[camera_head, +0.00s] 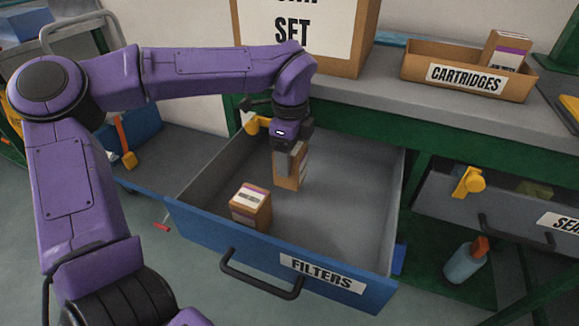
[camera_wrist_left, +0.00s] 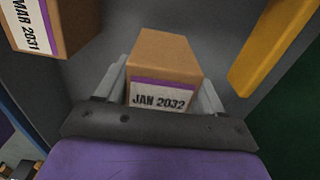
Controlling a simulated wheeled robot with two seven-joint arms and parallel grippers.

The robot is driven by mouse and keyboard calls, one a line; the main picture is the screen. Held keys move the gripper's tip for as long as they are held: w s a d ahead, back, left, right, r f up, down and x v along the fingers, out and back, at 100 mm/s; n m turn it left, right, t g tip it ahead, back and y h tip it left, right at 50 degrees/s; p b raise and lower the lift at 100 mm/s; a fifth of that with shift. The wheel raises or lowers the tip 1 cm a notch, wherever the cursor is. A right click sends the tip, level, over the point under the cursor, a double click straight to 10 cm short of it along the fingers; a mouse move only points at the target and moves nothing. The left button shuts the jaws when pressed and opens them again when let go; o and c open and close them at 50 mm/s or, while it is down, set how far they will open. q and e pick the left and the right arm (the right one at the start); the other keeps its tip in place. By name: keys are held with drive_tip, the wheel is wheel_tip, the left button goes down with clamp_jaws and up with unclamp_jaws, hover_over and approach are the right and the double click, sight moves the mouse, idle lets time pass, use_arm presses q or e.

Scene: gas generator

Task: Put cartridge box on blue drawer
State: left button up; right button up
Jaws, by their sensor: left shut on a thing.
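The blue drawer (camera_head: 190,218) is pulled open and carries a FILTERS label. My left gripper (camera_head: 290,163) is inside the drawer area and shut on a cartridge box (camera_head: 289,180), a brown carton with a purple-striped label. In the left wrist view the held box (camera_wrist_left: 163,65) reads JAN 2032 and sits between the two fingers. Whether it touches the drawer floor I cannot tell. A second cartridge box (camera_head: 250,206) stands in the drawer near the front left; its label reads MAR 2031 in the left wrist view (camera_wrist_left: 40,28). My right gripper is not in view.
A CARTRIDGES bin (camera_head: 425,72) on the grey bench holds another carton (camera_head: 503,50). A large SET box (camera_head: 365,40) stands at the back. A partly open drawer (camera_head: 440,200) and a bottle (camera_head: 464,262) are at the right. The drawer's right half is free.

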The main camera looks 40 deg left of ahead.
use_arm(q)
wheel_tip(320, 180, down, 3)
drive_tip(key=shift+w+a+f+b, duration=0.15)
drive_tip(key=shift+b, duration=0.3)
drive_tip(key=shift+f, duration=0.25)
drive_tip(key=o, duration=1.1)
wheel_tip(320, 180, up, 8)
drive_tip(key=shift+f+p, duration=0.1)
drive_tip(key=shift+p, duration=1)
